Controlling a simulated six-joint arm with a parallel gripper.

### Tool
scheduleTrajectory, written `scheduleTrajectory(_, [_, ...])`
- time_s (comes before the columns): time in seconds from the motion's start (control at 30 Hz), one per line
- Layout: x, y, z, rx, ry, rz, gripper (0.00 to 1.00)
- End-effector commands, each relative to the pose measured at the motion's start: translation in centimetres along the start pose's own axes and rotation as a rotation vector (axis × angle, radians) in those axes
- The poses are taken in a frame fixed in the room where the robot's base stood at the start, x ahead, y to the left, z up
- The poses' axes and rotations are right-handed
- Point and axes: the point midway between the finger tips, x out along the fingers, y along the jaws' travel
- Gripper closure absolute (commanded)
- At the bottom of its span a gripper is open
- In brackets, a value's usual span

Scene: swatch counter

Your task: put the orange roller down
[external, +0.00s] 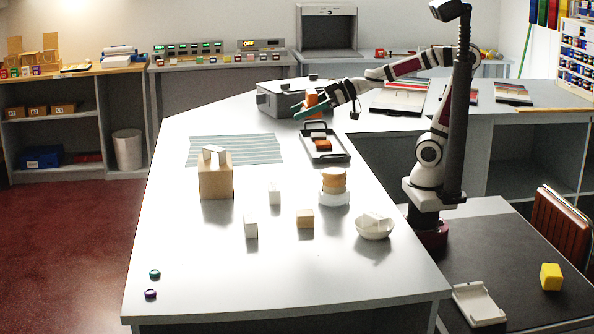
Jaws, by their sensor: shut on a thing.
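The orange roller (311,97) is upright at the far part of the white counter, in the external view. My gripper (312,105) is shut on it, with a teal finger across its front. The roller is partly hidden by the finger, and I cannot tell whether its lower end touches anything. It is beside the right part of a grey box (272,105) and beyond a dark tray (340,157).
The tray holds an orange-brown block (323,145) and pale pieces. A striped mat (235,150) lies to its left. Nearer are a wooden box (215,182), stacked rolls (334,184), small blocks and a white bowl (374,228).

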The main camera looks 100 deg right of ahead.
Motion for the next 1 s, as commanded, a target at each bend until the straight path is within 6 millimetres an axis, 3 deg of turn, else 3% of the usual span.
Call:
scheduleTrajectory(0.17, [1.9,2.7,-1.3,0.029,-0.001,0.066,0.84])
scheduleTrajectory(0.37, [2.7,5.8,-0.2,0.006,-0.001,0.012,0.84])
scheduleTrajectory(0.57, [1.9,8.2,2.7,-0.043,-0.001,-0.116,0.84])
scheduleTrajectory(0.8, [-1.8,10.3,7.3,-0.123,0.002,-0.310,0.84])
scheduleTrajectory(0.9, [-2.9,10.3,8.5,-0.146,0.002,-0.360,0.84])
scheduleTrajectory(1.0, [-1.7,8.9,9.3,-0.153,0.002,-0.383,0.84])
